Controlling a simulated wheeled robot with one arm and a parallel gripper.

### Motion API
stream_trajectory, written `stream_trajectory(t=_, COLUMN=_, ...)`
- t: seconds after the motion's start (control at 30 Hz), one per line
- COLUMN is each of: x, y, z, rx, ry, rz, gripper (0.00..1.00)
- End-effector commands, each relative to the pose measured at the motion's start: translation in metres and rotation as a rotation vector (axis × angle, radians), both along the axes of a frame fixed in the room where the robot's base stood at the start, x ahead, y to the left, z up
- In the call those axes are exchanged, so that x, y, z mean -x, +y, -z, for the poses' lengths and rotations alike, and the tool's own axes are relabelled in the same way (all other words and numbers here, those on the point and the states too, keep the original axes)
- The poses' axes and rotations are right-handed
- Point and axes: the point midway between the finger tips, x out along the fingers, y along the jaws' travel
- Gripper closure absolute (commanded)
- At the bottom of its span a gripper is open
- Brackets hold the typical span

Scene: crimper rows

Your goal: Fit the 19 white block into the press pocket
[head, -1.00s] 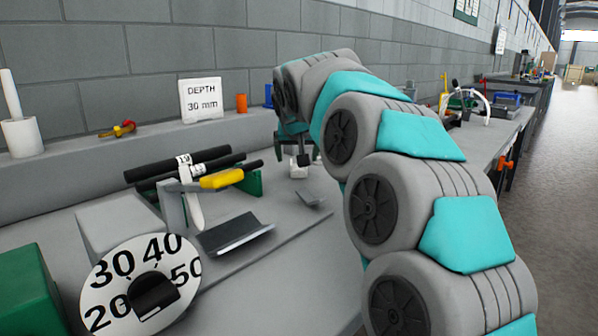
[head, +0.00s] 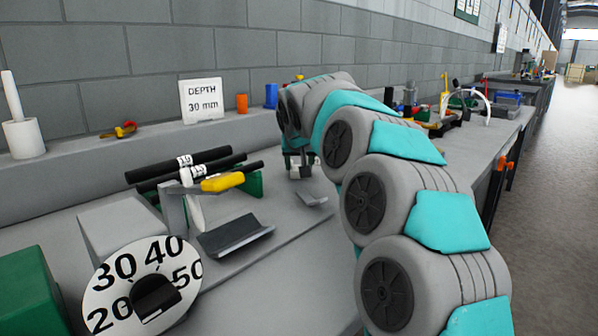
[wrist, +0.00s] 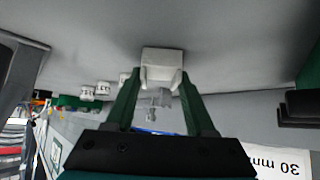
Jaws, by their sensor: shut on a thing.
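My gripper (wrist: 160,78) shows in the wrist view with its two green fingers on either side of a white block (wrist: 162,58); it is shut on this block. No number can be read on the block's visible face. In the head view my gripper (head: 297,155) is small and partly hidden by my arm, low over the bench, with white showing at its fingertips. The press, at left in the head view, has a numbered dial (head: 112,295), a yellow handle (head: 222,183) and a dark angled plate (head: 235,236). I cannot make out its pocket.
Black rods (head: 205,160) with white labels lie behind the press.

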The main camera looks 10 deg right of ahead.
Motion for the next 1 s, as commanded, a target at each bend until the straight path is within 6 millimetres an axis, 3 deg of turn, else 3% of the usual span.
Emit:
stream_trajectory(t=0.07, x=0.000, y=0.000, z=0.000, rx=0.000, ry=0.000, rz=0.000, gripper=0.62)
stream_trajectory(t=0.4, x=0.000, y=0.000, z=0.000, rx=0.000, ry=0.000, rz=0.000, gripper=1.00)
stream_trajectory(t=1.0, x=0.000, y=0.000, z=-0.012, rx=0.000, ry=0.001, rz=0.001, gripper=1.00)
